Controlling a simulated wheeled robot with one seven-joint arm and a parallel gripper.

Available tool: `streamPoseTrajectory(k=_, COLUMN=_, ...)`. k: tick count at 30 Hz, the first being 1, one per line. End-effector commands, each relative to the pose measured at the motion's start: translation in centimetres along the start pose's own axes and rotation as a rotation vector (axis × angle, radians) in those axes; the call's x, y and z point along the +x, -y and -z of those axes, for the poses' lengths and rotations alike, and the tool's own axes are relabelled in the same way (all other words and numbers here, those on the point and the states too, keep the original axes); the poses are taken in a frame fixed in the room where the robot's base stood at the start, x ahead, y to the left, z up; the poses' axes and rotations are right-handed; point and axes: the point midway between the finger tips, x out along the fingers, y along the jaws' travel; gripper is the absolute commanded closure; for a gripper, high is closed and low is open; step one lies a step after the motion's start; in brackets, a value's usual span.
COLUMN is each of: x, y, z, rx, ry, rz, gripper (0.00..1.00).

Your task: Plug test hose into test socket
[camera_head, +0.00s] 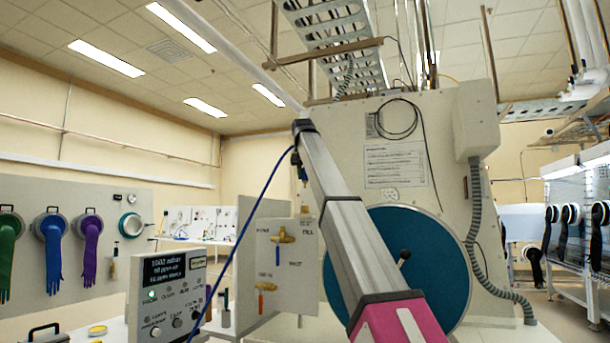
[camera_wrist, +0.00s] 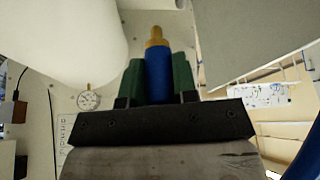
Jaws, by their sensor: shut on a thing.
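In the wrist view my gripper (camera_wrist: 158,62) has two green fingers shut on the blue test hose end (camera_wrist: 158,82). Its brass tip points away from me, past the fingertips, and touches nothing that I can see. In the head view the blue hose (camera_head: 245,220) hangs from the far end of my arm down to the lower left. My gripper is mostly hidden there behind the arm's end. A pale panel (camera_head: 262,260) with brass fittings (camera_head: 283,237) stands beyond the hose. I cannot make out which part is the test socket.
A control box (camera_head: 165,290) with a lit display stands at the lower left. A large blue round door (camera_head: 425,265) is behind my arm. Coloured gloves (camera_head: 53,255) hang on the left wall. A round gauge (camera_wrist: 88,99) shows in the wrist view.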

Motion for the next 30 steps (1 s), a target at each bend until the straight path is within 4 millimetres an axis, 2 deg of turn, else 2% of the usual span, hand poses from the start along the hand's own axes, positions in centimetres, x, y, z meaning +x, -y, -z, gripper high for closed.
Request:
streamPoseTrajectory(k=19, x=4.5, y=0.0, z=-2.1, rx=0.0, ry=0.0, rz=0.0, gripper=1.0)
streamPoseTrajectory(k=30, x=5.0, y=0.0, z=-2.2, rx=0.0, ry=-0.001, rz=0.0, gripper=1.0)
